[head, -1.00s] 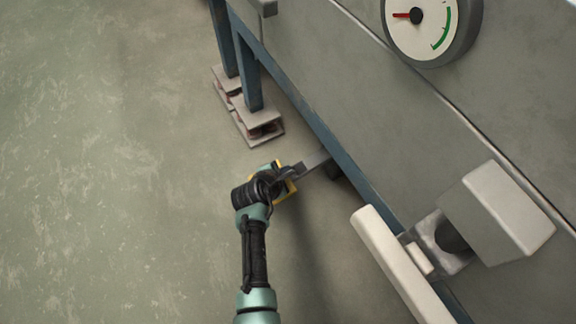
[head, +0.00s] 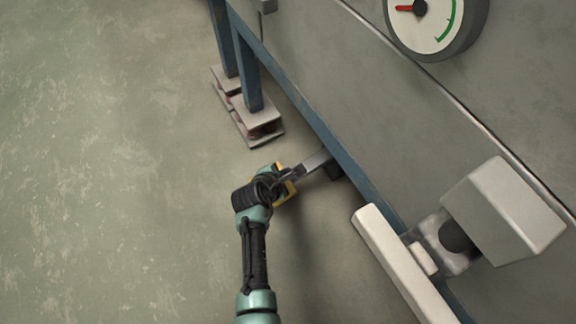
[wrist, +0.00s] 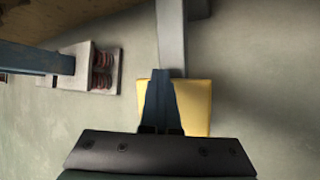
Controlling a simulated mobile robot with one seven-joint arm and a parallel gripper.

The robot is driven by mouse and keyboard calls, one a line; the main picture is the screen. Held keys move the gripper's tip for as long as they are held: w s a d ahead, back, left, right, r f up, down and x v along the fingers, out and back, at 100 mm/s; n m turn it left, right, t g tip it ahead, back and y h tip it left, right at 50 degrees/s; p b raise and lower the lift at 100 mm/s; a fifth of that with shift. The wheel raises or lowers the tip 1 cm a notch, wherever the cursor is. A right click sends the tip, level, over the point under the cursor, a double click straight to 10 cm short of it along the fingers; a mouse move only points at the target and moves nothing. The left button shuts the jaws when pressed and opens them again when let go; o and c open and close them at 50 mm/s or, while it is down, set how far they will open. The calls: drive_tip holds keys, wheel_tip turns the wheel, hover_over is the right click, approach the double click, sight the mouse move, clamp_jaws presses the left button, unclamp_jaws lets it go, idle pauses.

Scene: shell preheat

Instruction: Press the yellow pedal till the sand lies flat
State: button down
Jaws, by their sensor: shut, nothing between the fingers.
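The yellow pedal (wrist: 197,105) sits low near the floor at the end of a grey lever (wrist: 171,38). In the head view the pedal (head: 287,190) is mostly hidden behind my wrist, and its lever (head: 313,163) runs under the blue-framed machine. My gripper (wrist: 160,75) is shut and empty, with its fingers over the left half of the pedal in the wrist view. I cannot tell whether the fingertips touch it. In the head view my gripper (head: 285,180) is at the pedal. No sand is in view.
A gauge (head: 422,14) with a red needle, outside its green arc, is at top right. A spring-mounted foot (head: 257,118) under a blue leg stands close to the pedal. A pale block (head: 503,212) and white bar (head: 400,265) are at right. Open floor (head: 110,170) lies left.

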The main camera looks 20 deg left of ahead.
drive_tip(key=shift+s+a+f, duration=0.3)
drive_tip(key=shift+s, duration=0.1)
wheel_tip(320, 180, up, 5)
drive_tip(key=p, duration=0.5)
drive_tip(key=shift+d+r+p, duration=0.1)
drive_tip(key=shift+r+p, duration=0.3)
drive_tip(key=shift+p, duration=0.3)
drive_tip(key=shift+w, duration=0.15)
drive_tip(key=shift+w+d+r, duration=0.1)
drive_tip(key=shift+r, duration=0.15)
wheel_tip(320, 180, up, 5)
drive_tip(key=p, duration=0.5)
drive_tip(key=shift+w+d, duration=0.1)
drive_tip(key=shift+w, duration=0.05)
